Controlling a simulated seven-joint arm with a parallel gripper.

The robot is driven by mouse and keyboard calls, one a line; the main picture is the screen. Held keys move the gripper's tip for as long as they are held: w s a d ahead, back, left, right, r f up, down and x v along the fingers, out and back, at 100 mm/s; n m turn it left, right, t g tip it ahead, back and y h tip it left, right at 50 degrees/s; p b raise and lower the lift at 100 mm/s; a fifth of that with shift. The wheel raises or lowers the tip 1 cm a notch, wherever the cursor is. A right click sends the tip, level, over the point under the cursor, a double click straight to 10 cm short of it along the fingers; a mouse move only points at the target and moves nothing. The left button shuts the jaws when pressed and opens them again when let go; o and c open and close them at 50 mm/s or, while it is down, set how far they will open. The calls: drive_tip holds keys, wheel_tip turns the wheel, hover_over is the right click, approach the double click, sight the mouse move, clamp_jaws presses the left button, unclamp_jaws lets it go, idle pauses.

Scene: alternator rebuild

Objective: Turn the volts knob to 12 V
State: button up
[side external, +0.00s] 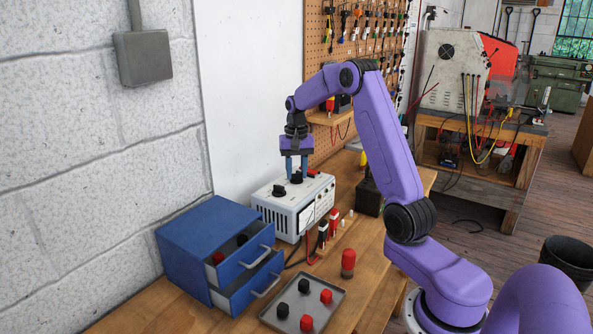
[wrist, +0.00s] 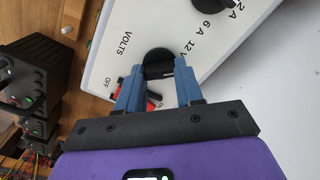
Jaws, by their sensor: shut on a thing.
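The white charger box (side external: 293,212) stands on the bench beside the wall, its top carrying the controls. In the wrist view its white top (wrist: 115,32) shows the labels VOLTS, 12 V, 6 A, 2 A and OFF. The black volts knob (wrist: 157,62) sits between the two blue fingers of my gripper (wrist: 158,72), which is shut on it. Its pointer mark is hidden. In the side view my gripper (side external: 296,174) points straight down onto the box top. A second black knob (wrist: 212,14) is at the wrist view's top edge, and a red switch (wrist: 152,98) is beside OFF.
A blue drawer cabinet (side external: 195,245) with open drawers stands left of the box. A grey tray (side external: 273,316) holds red and black caps. A red-topped part (side external: 348,262) and red and black leads (side external: 322,237) lie in front of the box.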

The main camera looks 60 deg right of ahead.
drive_tip(key=shift+n, duration=1.7)
drive_tip(key=o, duration=1)
drive_tip(key=shift+o, duration=0.2)
drive_tip(key=shift+r, duration=0.1)
wheel_tip(320, 180, up, 17)
drive_tip(key=shift+r, duration=0.15)
